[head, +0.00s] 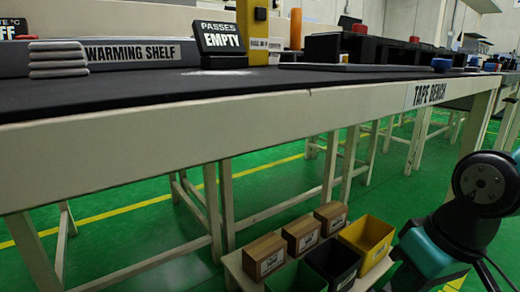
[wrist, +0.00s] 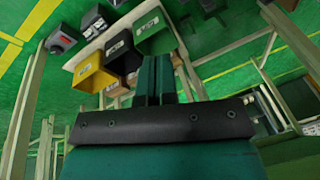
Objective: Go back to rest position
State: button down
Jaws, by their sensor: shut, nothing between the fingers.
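My gripper (wrist: 154,62) shows in the wrist view, its two green fingers together with nothing between them. It points toward a small stand (wrist: 80,62) with a yellow bin (wrist: 90,78), a black bin (wrist: 121,57) and a green bin (wrist: 152,38). The fingertips overlap the green bin in the picture; I cannot tell the gap. In the head view my arm (head: 465,215) is at the lower right, beside the yellow bin (head: 368,236); the fingers do not show there.
The tape bench (head: 230,128) spans the head view, with a passes sign (head: 220,38) and a stack of pale clips or pads (head: 57,58) on it. Labelled wooden boxes (head: 301,232) stand behind the bins. Green floor (head: 150,215) lies open under the bench between its legs.

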jog(key=s+a+r+n+g+p, duration=0.1)
jog(key=s+a+r+p, duration=0.15)
jog(key=r, duration=0.25)
jog(key=s+a+r+n+y+p, duration=0.1)
jog(key=s+r+n+p, duration=0.1)
jog(key=r+p, duration=0.3)
jog(key=s+a+r+n+g+p, duration=0.1)
jog(key=s+a+r+p, duration=0.1)
jog(key=r, duration=0.4)
notch_tip(320, 180, up, 33)
jog(key=p, duration=3.3)
